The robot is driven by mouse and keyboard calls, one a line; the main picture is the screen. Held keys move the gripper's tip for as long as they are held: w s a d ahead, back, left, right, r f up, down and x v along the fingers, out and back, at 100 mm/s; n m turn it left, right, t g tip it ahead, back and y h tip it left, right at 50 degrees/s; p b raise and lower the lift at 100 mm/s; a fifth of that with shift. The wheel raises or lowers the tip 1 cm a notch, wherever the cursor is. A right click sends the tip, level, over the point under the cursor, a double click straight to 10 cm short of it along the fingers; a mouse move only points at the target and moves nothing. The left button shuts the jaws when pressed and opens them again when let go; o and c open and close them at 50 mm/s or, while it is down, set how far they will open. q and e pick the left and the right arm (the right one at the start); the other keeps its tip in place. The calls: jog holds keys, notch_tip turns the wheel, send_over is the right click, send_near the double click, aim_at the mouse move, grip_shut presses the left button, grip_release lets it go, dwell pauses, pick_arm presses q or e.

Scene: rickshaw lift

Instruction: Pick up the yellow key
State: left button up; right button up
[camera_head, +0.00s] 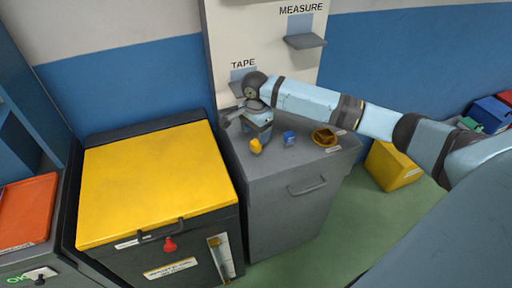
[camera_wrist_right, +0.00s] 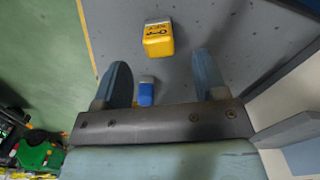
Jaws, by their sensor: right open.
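The yellow key (camera_wrist_right: 158,40) shows in the right wrist view as a small yellow block with a grey end and a dark key mark, lying on a grey top. In the head view it is a small yellow thing (camera_head: 256,147) near the front left edge of the grey cabinet top. My right gripper (camera_wrist_right: 161,70) is open and empty; in the wrist view the key lies beyond its fingertips, roughly in line with the gap. In the head view the right gripper (camera_head: 246,125) is over the cabinet's left part, just behind the key. My left gripper is not in view.
A yellow-lidded box (camera_head: 155,180) stands left. A panel (camera_head: 250,40) rises behind.

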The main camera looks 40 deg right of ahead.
aim_at(256, 142)
jog(key=shift+s+f, duration=0.1)
jog(key=shift+f, duration=2.85)
jog(key=c, duration=1.1)
jog(key=shift+r, duration=0.15)
